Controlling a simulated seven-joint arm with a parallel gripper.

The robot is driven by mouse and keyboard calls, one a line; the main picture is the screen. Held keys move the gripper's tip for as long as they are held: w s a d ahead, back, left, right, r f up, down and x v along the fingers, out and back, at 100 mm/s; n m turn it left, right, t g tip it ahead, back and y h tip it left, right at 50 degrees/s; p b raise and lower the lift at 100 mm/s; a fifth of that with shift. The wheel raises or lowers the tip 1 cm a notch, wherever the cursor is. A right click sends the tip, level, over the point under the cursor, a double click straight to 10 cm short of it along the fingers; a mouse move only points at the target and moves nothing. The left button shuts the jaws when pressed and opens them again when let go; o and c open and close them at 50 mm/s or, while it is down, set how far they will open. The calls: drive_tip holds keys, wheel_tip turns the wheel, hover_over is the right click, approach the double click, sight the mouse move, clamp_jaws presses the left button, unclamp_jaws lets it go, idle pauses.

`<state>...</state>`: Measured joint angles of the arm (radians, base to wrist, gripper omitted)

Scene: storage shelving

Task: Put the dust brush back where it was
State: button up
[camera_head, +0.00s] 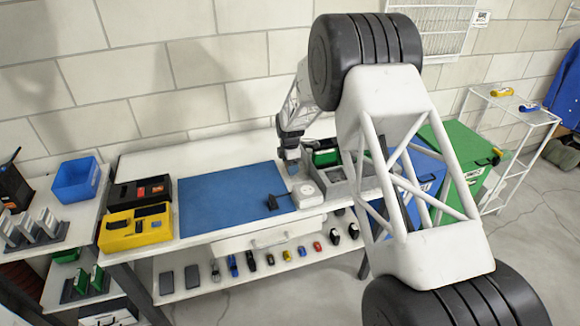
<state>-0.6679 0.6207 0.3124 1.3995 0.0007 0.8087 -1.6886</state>
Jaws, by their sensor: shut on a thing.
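My gripper (290,152) is at the back of the workbench, above the right rear corner of the blue mat (230,198). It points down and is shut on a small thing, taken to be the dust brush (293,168). Only a small greyish part of it shows below the fingers. Its shape is too small to make out, and I cannot tell whether it touches the bench.
A white box (309,194) and a dark block (272,202) are near the mat's right edge. A grey tray (345,188) is right of the gripper, partly behind my arm. Yellow (136,228) and black cases lie left. Several small items line the lower shelf (200,305). The mat's middle is clear.

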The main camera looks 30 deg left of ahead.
drive_tip(key=shift+f, duration=0.45)
drive_tip(key=shift+f, duration=0.2)
drive_tip(key=o, duration=0.9)
drive_tip(key=shift+r, duration=0.2)
wheel_tip(320, 180, up, 12)
idle(0.9)
